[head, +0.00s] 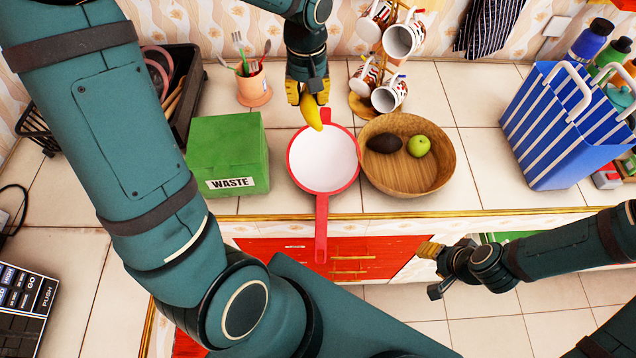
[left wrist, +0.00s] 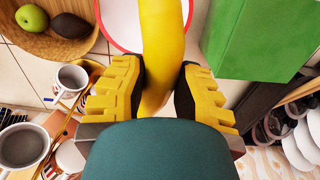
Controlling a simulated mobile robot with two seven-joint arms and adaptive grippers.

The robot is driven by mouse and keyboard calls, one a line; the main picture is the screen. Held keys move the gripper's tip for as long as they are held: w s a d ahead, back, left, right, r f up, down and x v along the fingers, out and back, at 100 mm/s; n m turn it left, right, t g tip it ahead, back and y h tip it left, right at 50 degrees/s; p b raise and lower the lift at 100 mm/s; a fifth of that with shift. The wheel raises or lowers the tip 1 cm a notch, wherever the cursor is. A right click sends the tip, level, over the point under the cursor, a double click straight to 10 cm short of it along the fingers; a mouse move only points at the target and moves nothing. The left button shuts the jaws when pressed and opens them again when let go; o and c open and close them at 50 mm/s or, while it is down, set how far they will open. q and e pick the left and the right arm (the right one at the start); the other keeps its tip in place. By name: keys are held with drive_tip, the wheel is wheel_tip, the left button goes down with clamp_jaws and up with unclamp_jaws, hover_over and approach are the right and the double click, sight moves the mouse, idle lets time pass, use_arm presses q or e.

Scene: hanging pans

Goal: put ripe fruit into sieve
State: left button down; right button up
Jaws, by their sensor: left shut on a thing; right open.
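My left gripper (head: 308,94) is shut on a yellow banana (head: 312,113) and holds it at the far edge of the red-rimmed sieve (head: 322,162). The banana (left wrist: 163,45) fills the gap between the yellow fingers (left wrist: 158,92) in the left wrist view. The sieve has a white inside that looks empty, and its red handle points toward the counter's front edge. A wooden bowl (head: 440,178) right of the sieve holds a green apple (head: 418,146) and a dark avocado-like fruit (head: 384,143). My right gripper (head: 432,268) is open and empty in front of the counter.
A green box marked WASTE (head: 228,155) stands left of the sieve. A mug rack (head: 362,104) stands behind the bowl, and a utensil cup (head: 254,88) behind the box. A blue striped bag (head: 555,125) is at the right. The tiles between bowl and bag are clear.

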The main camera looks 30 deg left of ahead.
use_arm(q)
drive_tip(key=c, duration=0.8)
unclamp_jaws()
drive_tip(key=shift+o, duration=0.2)
drive_tip(key=shift+r, duration=0.1)
wheel_tip(320, 180, up, 12)
